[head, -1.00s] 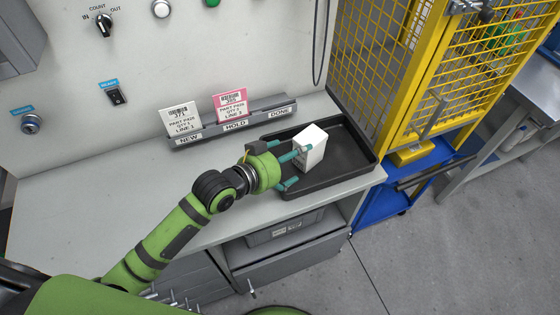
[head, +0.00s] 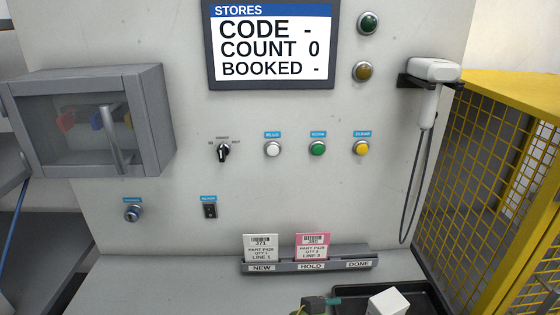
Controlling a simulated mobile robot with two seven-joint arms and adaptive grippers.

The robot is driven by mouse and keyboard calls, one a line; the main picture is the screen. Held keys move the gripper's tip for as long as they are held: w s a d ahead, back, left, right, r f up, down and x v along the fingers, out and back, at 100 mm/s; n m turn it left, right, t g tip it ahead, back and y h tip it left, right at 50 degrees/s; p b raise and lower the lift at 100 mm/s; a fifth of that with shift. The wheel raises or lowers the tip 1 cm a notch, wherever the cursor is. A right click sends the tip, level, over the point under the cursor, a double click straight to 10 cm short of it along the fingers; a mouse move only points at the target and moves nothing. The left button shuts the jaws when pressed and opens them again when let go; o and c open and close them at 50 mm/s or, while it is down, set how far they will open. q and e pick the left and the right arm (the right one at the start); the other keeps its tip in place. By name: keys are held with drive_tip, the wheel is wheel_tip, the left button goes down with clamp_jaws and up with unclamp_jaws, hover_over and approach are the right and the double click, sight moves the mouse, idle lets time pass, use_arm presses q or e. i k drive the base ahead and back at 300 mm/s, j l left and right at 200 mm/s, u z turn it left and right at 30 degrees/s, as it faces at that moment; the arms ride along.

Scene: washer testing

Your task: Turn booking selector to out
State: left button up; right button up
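The booking selector (head: 223,152) is a small black knob on the grey wall panel, left of the row of push buttons. Its labels are IN at left, COUNT on top and OUT at right. The knob stands roughly upright, towards COUNT. The screen (head: 270,45) reads CODE -, COUNT 0, BOOKED -. My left gripper (head: 333,301) shows only in part at the bottom edge, beside a white box (head: 388,302); most of it is cut off. It is far below the selector. My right gripper is not in view.
White, green and yellow buttons (head: 317,148) sit right of the selector. A black rocker switch (head: 210,211) and a key-type knob (head: 132,213) are below. A card rack (head: 310,265) stands on the bench. A glass-fronted cabinet (head: 90,120) is left; a scanner (head: 432,72) hangs right.

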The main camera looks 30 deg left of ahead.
sight(223, 150)
drive_tip(key=u, duration=1.35)
